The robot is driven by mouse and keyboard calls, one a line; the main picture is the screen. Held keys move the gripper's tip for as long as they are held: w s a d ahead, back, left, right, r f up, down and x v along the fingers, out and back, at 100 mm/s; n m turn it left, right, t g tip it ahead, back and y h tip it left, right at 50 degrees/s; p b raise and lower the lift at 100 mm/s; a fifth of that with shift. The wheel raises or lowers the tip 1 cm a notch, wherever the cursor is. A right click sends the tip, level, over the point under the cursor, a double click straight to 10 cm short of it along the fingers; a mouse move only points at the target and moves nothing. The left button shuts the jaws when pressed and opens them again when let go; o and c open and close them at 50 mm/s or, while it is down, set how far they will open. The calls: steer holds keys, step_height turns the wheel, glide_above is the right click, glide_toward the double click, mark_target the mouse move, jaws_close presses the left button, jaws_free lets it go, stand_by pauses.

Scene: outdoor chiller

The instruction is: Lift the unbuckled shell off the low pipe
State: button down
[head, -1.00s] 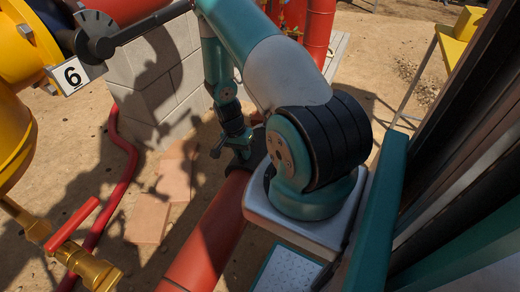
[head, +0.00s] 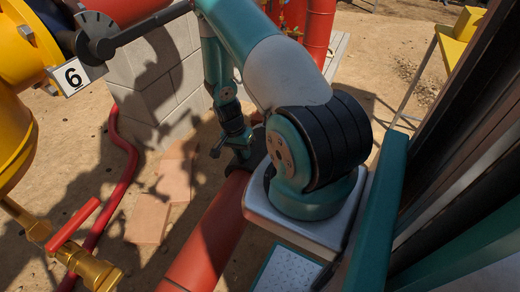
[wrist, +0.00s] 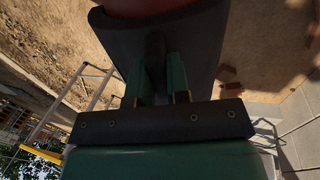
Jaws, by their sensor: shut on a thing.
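The low red pipe (head: 210,235) runs along the ground from the bottom of the head view up to beneath my arm. The dark shell (head: 258,146) shows only in part there, at the pipe's upper end, beside my gripper (head: 243,156). In the wrist view, my gripper's green fingers (wrist: 158,82) are shut on a raised rib of the dark curved shell (wrist: 204,45). The red pipe (wrist: 150,6) shows at the top edge, in the shell's hollow. I cannot tell whether shell and pipe touch. My arm hides part of the shell in the head view.
A grey block wall (head: 155,80) stands behind the gripper. Flat terracotta slabs (head: 150,216) lie left of the pipe. A red hose (head: 128,170) and a brass valve (head: 90,265) are farther left. Yellow pipework tagged 6 (head: 20,50) stands at the left edge.

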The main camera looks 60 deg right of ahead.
steer(key=shift+w+r+p, duration=0.15)
steer(key=shift+r+p, duration=0.25)
steer(key=shift+r, duration=0.25)
steer(key=shift+p+v, duration=1.85)
steer(key=shift+v, duration=0.65)
steer(key=c, duration=1.7)
jaws_free()
jaws_close()
